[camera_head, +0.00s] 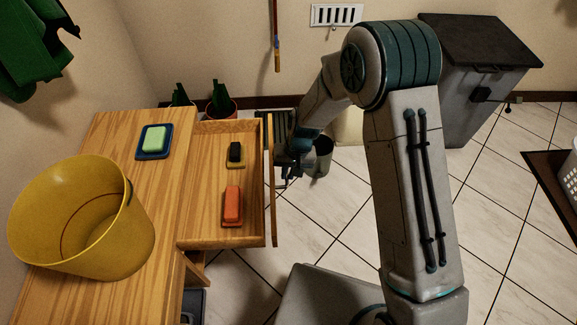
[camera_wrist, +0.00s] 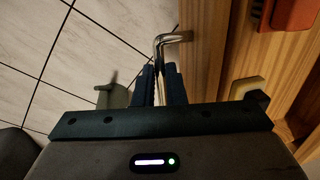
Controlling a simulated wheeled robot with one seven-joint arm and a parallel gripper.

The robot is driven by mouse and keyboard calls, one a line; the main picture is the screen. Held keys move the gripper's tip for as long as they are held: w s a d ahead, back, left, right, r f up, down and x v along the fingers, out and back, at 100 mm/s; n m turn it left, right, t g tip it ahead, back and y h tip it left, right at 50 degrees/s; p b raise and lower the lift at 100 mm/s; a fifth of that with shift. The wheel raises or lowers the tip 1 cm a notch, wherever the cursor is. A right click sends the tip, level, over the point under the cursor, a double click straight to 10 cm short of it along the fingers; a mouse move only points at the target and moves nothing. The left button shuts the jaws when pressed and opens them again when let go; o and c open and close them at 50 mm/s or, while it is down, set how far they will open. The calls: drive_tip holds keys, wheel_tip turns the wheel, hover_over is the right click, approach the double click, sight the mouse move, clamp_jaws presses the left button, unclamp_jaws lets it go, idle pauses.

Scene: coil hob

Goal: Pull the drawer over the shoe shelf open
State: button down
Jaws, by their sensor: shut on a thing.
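The wooden drawer (camera_head: 208,222) stands well out from the cabinet, its inside open to view. A brush with a black top (camera_head: 235,152) and a red-orange brush (camera_head: 233,205) lie in it. My gripper (camera_head: 287,172) is at the outer side of the drawer front (camera_head: 269,215). In the wrist view, my gripper's dark fingers (camera_wrist: 160,78) are shut around the bent metal handle (camera_wrist: 174,38), beside the drawer front (camera_wrist: 204,45). The shoe shelf below is mostly hidden by the drawer and cabinet top.
A yellow bucket (camera_head: 110,235) and a green block on a blue dish (camera_head: 154,140) stand on the cabinet top (camera_head: 165,210). A grey bin (camera_head: 485,85) stands at the back right. A small grey-green container (camera_head: 322,158) is on the floor near my gripper.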

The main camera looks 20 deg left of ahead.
drive_tip(key=shift+w+d, duration=0.25)
drive_tip(key=shift+d, duration=0.1)
drive_tip(key=c, duration=1.5)
unclamp_jaws()
drive_tip(key=shift+r, duration=0.1)
drive_tip(key=d+r+p, duration=0.1)
drive_tip(key=r, duration=0.3)
drive_tip(key=r+p, duration=0.2)
drive_tip(key=r, duration=0.3)
drive_tip(key=w+d+r+p, duration=0.1)
drive_tip(key=r+p, duration=0.1)
drive_tip(key=r, duration=0.2)
drive_tip(key=shift+d+r, duration=0.2)
drive_tip(key=shift+d, duration=0.1)
